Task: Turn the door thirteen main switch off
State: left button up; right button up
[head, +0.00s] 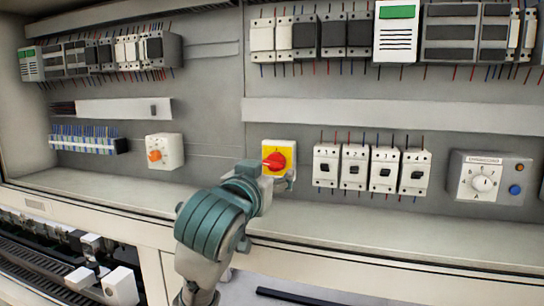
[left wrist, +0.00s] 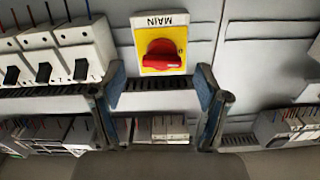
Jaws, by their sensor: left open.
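The main switch is a red rotary knob (head: 275,162) on a yellow plate (head: 289,149), fixed to the grey back panel. In the left wrist view the red knob (left wrist: 161,56) and its yellow plate (left wrist: 187,28), marked MAIN, appear upside down. The knob's grip lies roughly across the plate in that view. My left gripper (head: 280,177) is close in front of the switch, at its lower edge. In the left wrist view the left gripper (left wrist: 160,88) is open, its fingers apart with nothing between them; the knob shows beyond the fingertips. My right gripper is not in view.
Several white breakers (head: 355,168) stand right of the switch, then a grey dial box (head: 487,178). A white box with an orange knob (head: 155,155) is at left. A ledge (head: 370,235) runs below. The panel between the orange-knob box and the switch is mostly clear.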

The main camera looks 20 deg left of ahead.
aim_at(275, 163)
pick_arm(q)
jog(key=w, duration=0.3)
jog(key=shift+a+p, duration=0.2)
jog(key=shift+p, duration=0.15)
jog(key=shift+s, duration=0.1)
jog(key=shift+d, duration=0.1)
jog(key=shift+c, duration=0.7)
jog(key=c, duration=1)
jog(key=shift+f+n+b, duration=0.15)
jog(key=shift+n+b, duration=0.2)
jog(key=shift+n, duration=0.05)
jog(key=shift+d+n, duration=0.1)
jog(key=shift+n, duration=0.2)
jog(key=o, duration=1.1)
